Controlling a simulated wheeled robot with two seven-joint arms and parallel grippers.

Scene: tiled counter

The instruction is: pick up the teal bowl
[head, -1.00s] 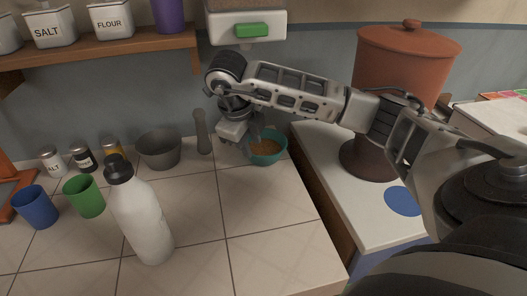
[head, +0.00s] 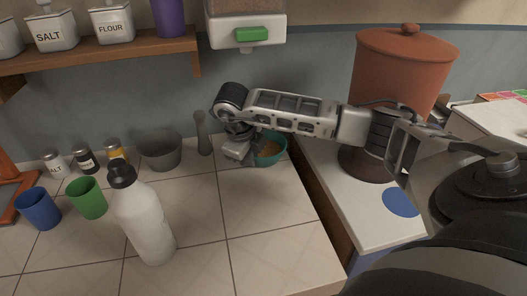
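The teal bowl (head: 281,158) stands on the tiled counter near its right edge, with something orange-brown inside. My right gripper (head: 248,157) reaches in from the right and points down at the bowl's left rim. The gripper and wrist cover the left part of the bowl. The fingertips are small and dark against the rim, so I cannot tell whether they are open, closed or touching it. My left gripper is out of view.
A grey bowl (head: 160,152) and a pestle-like tool (head: 203,135) stand left of the gripper. A white bottle (head: 145,225), green cup (head: 87,198) and blue cup (head: 38,209) are further left. A dispenser (head: 245,28) hangs above. The front counter is clear.

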